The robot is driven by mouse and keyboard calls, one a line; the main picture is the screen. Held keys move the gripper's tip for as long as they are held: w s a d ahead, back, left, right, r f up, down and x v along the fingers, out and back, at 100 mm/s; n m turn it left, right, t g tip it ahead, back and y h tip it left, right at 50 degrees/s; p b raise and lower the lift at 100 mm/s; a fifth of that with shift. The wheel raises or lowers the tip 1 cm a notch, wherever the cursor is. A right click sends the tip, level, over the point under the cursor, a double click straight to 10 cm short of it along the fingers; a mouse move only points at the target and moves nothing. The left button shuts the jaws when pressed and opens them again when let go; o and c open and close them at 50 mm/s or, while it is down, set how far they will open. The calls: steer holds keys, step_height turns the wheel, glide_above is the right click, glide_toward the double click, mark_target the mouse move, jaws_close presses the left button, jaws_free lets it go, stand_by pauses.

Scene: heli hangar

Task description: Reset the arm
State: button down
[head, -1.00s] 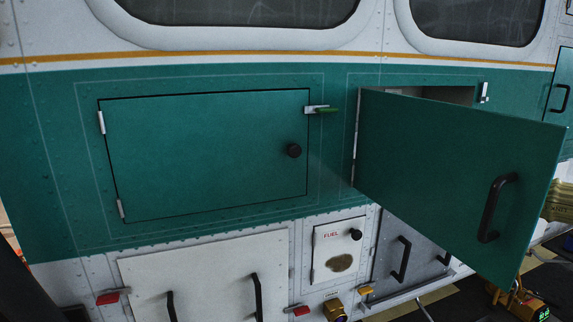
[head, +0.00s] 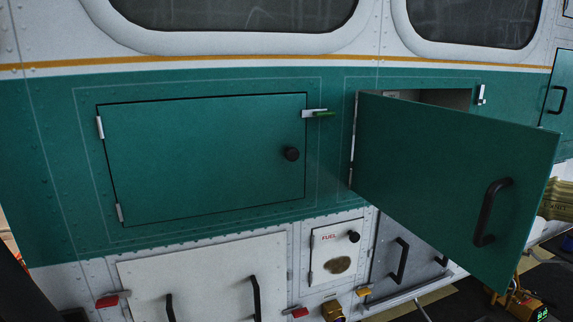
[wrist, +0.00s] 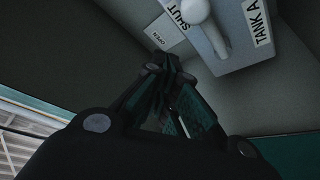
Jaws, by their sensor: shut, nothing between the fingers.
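My gripper (wrist: 162,62) shows in the wrist view, with its dark fingers drawn together and nothing between them. It points into a grey-walled compartment (wrist: 105,45). The fingers look apart from the lever. In the head view my gripper does not show. The right green hatch door (head: 440,170) stands open there and hides most of the opening (head: 440,97) behind it.
The open door's black handle (head: 491,212) sticks out toward me. Below are a fuel panel (head: 335,250) and white panels with handles. A yellow device (head: 520,302) stands at lower right.

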steer(key=b+v, duration=0.4)
steer(key=v, duration=0.6)
steer(key=p+x, duration=0.4)
steer(key=x, duration=0.6)
step_height(320, 180, down, 4)
steer(key=d+r+b, duration=0.1)
steer(key=d+b, duration=0.1)
steer(key=b, duration=0.1)
steer(key=a+r+n+g+p, duration=0.1)
steer(key=n+p, duration=0.1)
steer(key=n, duration=0.1)
steer(key=a+r+n+g+p, duration=0.1)
steer(key=a+n+g+p, duration=0.1)
steer(key=n, duration=0.2)
steer(key=a+n+g+p, duration=0.1)
steer(key=n+p, duration=0.1)
steer(key=n, duration=0.1)
steer(key=shift+s+a+r+n+g+y, duration=0.2)
steer(key=shift+s+r+n+g+y, duration=0.1)
steer(key=shift+r+n+y, duration=0.1)
